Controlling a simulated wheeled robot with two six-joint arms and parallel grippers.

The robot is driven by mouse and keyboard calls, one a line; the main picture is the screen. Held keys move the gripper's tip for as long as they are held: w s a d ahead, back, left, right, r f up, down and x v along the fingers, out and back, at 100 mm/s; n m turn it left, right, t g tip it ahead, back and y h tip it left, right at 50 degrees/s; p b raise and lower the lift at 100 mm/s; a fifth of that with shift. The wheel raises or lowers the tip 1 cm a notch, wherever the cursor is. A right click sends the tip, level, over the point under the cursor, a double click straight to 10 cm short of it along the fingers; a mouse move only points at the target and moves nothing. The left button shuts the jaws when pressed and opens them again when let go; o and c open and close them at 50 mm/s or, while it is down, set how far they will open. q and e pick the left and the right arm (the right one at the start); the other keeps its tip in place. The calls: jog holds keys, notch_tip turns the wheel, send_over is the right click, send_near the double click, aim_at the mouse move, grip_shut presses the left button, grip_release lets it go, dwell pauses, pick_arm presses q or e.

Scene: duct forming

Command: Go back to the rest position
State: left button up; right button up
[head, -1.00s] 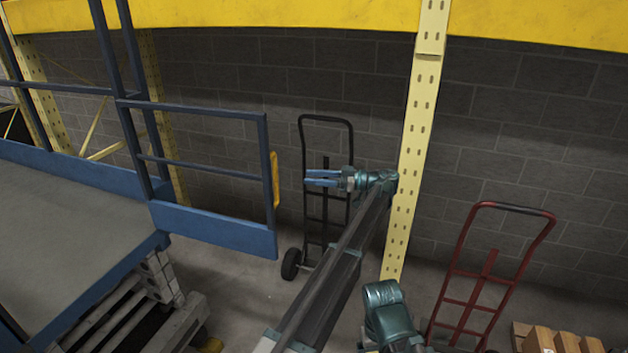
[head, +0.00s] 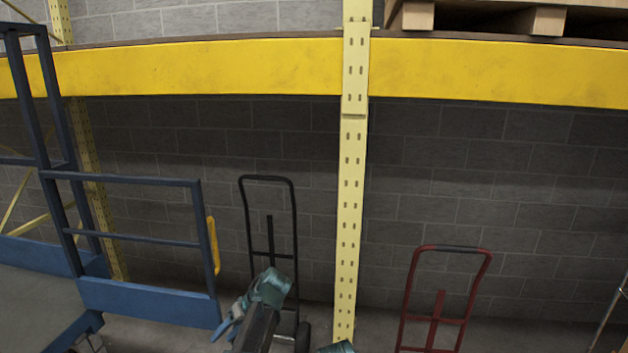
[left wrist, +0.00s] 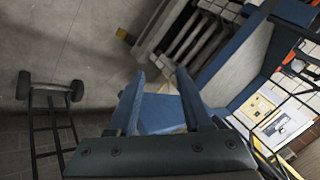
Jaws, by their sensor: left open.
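My left gripper (head: 225,328) is low in the head view, left of centre, with its blue fingers pointing down and left. It is in front of the black hand truck, near the lower right corner of the blue gate. In the left wrist view its two fingers (left wrist: 160,80) stand apart with nothing between them. Its arm hides part of the black hand truck (head: 292,230). A teal part of my own arm just shows at the bottom edge of the head view. My right gripper is not in view.
A blue railed platform (head: 150,300) with a gate stands at left. A yellow perforated rack post (head: 350,200) carries a yellow beam (head: 220,70). A red hand truck (head: 465,300) leans at right against the block wall. Bare floor (left wrist: 80,40) shows in the left wrist view.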

pick_arm(q)
jog(key=s+d+f+m+t+h, duration=0.1)
jog(key=s+d+f+m+h, duration=0.25)
jog(key=s, duration=0.45)
jog(key=s+d+f+m+h, duration=0.2)
jog(key=s+d+m+h, duration=0.25)
jog(key=s, duration=0.35)
jog(key=s+d+f+m+g+y+b, duration=0.1)
jog(key=s+d+f+b, duration=0.4)
jog(key=d+f+b, duration=0.5)
notch_tip(320, 180, down, 4)
jog(key=m+b, duration=0.1)
jog(key=b, duration=0.3)
jog(key=shift+d+m, duration=0.15)
jog(key=shift+m, duration=0.25)
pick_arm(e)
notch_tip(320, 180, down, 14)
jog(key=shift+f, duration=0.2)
pick_arm(q)
jog(key=shift+r, duration=0.1)
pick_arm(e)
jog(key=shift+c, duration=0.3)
